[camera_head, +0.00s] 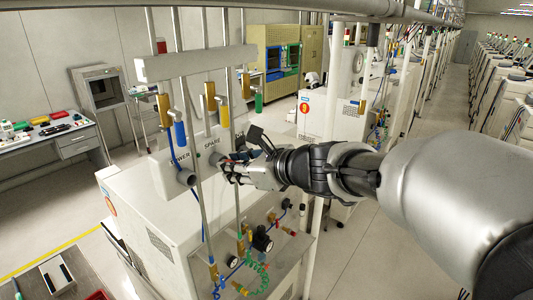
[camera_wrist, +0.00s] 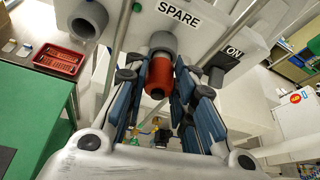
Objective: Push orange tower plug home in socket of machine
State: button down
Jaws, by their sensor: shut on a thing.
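My gripper (camera_wrist: 161,72) is shut on the orange plug (camera_wrist: 158,78), with one blue-padded finger on each side of it. The plug lines up with a grey round socket (camera_wrist: 163,42) just below the SPARE label (camera_wrist: 178,15). Its far end meets the socket's mouth in the wrist view; how deep it sits cannot be told. A second grey socket (camera_head: 187,178), near the TOWER label (camera_head: 180,158), looks empty. It also shows in the wrist view (camera_wrist: 88,20).
Vertical metal pipes (camera_head: 196,120) with blue, yellow and green valve parts stand close in front of the machine. Gauges and a green coiled hose (camera_head: 262,278) are below my gripper. A red basket (camera_wrist: 58,59) is at the left of the wrist view.

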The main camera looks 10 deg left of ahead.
jog(key=shift+w+a, duration=0.2)
jog(key=shift+a, duration=0.1)
jog(key=c, duration=1.3)
grip_release()
jog(key=v, duration=1.2)
